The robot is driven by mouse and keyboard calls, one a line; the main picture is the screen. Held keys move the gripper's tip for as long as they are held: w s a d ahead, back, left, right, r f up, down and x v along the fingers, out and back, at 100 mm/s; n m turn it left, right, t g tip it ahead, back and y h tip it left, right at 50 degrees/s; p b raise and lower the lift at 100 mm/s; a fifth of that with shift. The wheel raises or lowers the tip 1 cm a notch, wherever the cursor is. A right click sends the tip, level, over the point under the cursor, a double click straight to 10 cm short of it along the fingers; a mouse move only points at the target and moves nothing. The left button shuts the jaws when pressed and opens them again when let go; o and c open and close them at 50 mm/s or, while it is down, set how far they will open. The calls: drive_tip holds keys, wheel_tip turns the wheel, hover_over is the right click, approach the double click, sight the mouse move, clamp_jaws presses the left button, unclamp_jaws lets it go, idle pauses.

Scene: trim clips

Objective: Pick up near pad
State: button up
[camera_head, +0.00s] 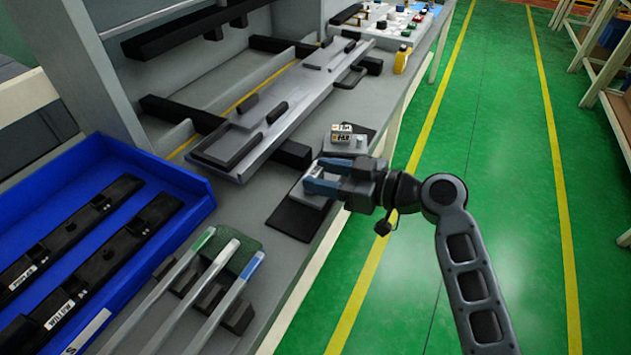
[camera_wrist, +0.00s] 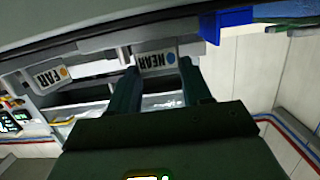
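A long grey trim panel (camera_head: 280,120) with black clips lies behind the pads. A blue tray (camera_head: 195,185) with two black labelled bars is at left. Several capped rods (camera_head: 215,275) rest on a rack in front. The aisle at right is clear.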

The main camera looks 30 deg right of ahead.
drive_tip(key=c, duration=0.5)
drive_tip(key=shift+c, duration=0.2)
drive_tip(key=shift+r, duration=0.1)
